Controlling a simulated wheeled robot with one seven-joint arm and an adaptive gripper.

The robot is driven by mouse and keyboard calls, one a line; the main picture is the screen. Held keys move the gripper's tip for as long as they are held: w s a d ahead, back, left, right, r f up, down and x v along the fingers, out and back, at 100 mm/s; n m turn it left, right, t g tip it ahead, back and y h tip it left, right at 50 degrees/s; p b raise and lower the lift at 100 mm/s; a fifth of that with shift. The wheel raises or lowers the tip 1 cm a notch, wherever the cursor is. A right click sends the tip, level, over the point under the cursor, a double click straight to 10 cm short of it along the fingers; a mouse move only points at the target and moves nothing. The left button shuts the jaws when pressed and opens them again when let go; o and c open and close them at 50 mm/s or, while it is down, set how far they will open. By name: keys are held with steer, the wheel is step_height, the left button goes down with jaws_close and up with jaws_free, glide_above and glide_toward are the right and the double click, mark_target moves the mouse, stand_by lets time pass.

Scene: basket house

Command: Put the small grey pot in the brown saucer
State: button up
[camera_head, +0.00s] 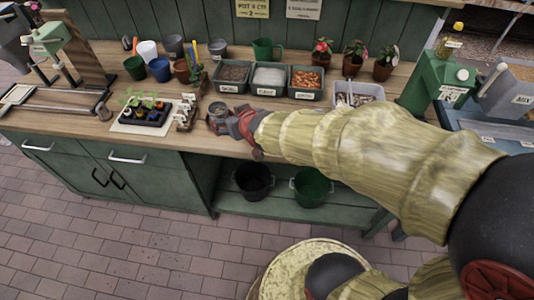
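My gripper (218,121), red and dark grey, is low over the front part of the wooden bench, right of the small rack. A small round grey rim (217,108), which looks like a small grey pot, shows right at its fingertips. It is too small to tell whether the fingers are closed on it or only beside it. Two other grey pots stand at the back of the bench, one darker (173,45) and one (218,48) near the tool cup. I cannot make out a brown saucer; my arm hides part of the bench's front.
Trays of soil (232,90), white grains (268,93) and orange-brown pieces (306,96) stand just behind my gripper. A seedling tray (146,112) and small rack (185,112) are to its left. Potted flowers (354,56) and a green machine (437,85) stand to the right.

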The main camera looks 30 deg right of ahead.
steer(key=s+r+g, duration=0.2)
steer(key=s+r, duration=0.1)
steer(key=s, duration=0.9)
steer(key=s+r+g, duration=0.3)
steer(key=s+r, duration=0.1)
steer(key=s, duration=0.7)
steer(key=shift+s+d, duration=0.15)
steer(key=shift+s, duration=0.2)
